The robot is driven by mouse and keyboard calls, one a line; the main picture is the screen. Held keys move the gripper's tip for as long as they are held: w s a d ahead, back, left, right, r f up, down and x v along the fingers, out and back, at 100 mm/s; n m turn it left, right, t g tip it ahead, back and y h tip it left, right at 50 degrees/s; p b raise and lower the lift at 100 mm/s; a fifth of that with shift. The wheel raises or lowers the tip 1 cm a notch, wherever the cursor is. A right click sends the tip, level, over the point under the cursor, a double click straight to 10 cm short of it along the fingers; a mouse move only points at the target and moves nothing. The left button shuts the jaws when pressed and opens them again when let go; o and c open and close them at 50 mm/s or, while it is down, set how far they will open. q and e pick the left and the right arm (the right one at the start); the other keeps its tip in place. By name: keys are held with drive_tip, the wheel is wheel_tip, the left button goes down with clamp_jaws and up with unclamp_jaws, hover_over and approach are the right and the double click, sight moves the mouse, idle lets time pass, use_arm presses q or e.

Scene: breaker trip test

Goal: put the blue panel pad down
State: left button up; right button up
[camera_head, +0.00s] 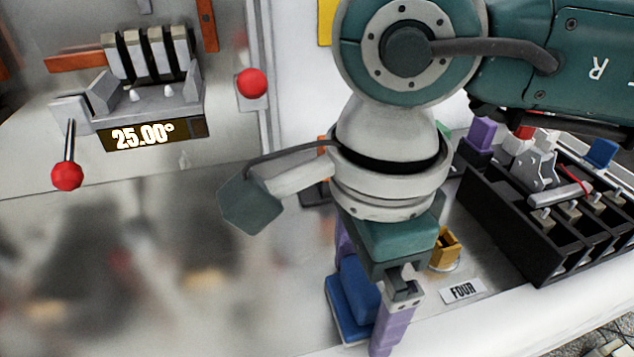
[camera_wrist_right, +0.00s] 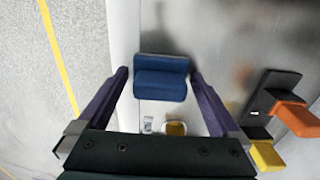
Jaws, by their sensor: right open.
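The blue panel pad (camera_head: 352,298) rests on the metal table surface below my right arm. In the right wrist view the blue pad (camera_wrist_right: 160,78) lies between the two purple fingers. My right gripper (camera_head: 365,318) is open, its fingers on either side of the pad with small gaps in the wrist view (camera_wrist_right: 160,76). In the head view the near finger and wrist hide part of the pad. My left gripper is not in view.
A yellow block (camera_head: 444,248) and a "FOUR" label (camera_head: 462,291) are close to the right gripper. A black divided rack (camera_head: 508,225) with several parts stands at the right. A breaker device with a 25.00° display (camera_head: 143,134) and red-knobbed levers is at upper left.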

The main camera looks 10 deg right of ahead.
drive_tip(key=r, duration=0.5)
drive_tip(key=r+b, duration=0.1)
drive_tip(key=r, duration=0.4)
drive_tip(key=shift+s, duration=0.2)
